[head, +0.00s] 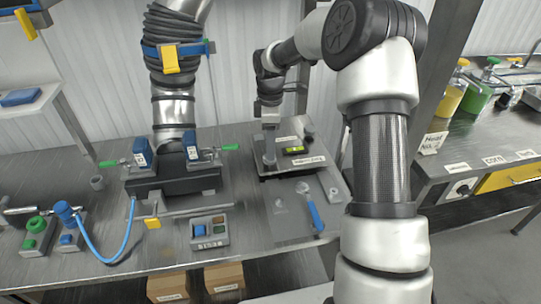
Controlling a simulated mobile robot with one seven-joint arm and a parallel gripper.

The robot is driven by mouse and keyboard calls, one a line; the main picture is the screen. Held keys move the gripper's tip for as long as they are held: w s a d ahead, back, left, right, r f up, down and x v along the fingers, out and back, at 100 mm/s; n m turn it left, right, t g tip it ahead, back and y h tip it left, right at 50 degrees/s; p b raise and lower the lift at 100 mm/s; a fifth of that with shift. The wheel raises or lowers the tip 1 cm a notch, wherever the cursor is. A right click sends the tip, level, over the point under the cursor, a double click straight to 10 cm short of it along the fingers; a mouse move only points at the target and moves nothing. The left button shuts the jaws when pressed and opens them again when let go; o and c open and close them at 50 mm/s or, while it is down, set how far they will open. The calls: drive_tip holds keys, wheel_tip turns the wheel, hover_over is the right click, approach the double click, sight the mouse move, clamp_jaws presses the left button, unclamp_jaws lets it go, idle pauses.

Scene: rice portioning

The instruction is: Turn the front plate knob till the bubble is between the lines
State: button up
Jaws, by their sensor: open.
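A dark metal plate (272,172) sits on the steel bench in the head view, right of centre. A bubble level with a yellow-green vial (294,150) is on it. The bubble and its lines are too small to make out. A small round knob (303,187) shows at the plate's front edge. Another knob-like part (308,127) stands at the back right. My gripper (269,158) is open and points down over the left part of the plate, left of the vial. Its fingertips are small, and I cannot tell whether they touch anything.
A blue-handled tool (314,214) lies on a grey sheet in front of the plate. A post (450,60) and a side bench with bottles (477,97) are at right.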

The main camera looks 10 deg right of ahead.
wheel_tip(320, 180, down, 5)
idle(0.3)
drive_tip(key=c, duration=1)
